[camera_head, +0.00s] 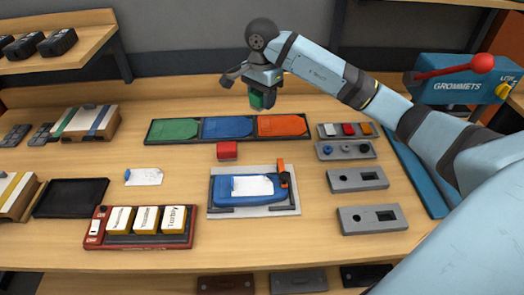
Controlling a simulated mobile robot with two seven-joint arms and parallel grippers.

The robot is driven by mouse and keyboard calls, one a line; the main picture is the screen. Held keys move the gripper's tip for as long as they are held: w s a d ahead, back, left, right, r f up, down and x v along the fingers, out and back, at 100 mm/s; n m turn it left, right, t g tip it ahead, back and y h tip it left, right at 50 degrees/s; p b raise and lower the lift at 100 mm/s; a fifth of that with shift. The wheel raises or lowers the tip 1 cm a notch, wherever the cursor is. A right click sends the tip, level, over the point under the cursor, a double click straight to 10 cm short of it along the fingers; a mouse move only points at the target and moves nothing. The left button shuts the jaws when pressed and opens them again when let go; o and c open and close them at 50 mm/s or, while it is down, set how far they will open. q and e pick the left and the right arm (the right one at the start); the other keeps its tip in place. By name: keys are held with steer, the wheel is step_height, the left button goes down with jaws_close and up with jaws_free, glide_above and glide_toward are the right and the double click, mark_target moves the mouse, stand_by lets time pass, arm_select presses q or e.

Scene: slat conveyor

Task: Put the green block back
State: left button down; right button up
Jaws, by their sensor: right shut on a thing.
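My right gripper (263,94) is shut on a small green block (257,101) and holds it above the back part of the table, near the far edge of the long dark tray. The block is partly hidden by the dark fingers. The long dark tray (225,140) holds a green panel (175,130), a blue panel (228,127) and an orange panel (282,125). My left gripper is not in view.
A grey rack with small coloured pieces (347,130) and grey slotted blocks (357,180) stand at the right. A blue part on a pale plate (250,189) is at centre, and a red-framed tray (96,240) at front left. A blue GROMMETS box (458,87) stands back right.

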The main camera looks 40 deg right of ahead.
steer(key=p, duration=0.1)
glide_above(263, 155)
step_height(263, 155, down, 14)
steer(key=shift+a+r, duration=0.1)
steer(key=shift+a, duration=0.05)
step_height(263, 155, down, 5)
steer(key=shift+r+p, duration=0.2)
steer(key=shift+p, duration=0.25)
steer(key=shift+f, duration=0.25)
steer(key=shift+f, duration=0.25)
steer(key=o, duration=0.9)
steer(key=shift+r, duration=0.1)
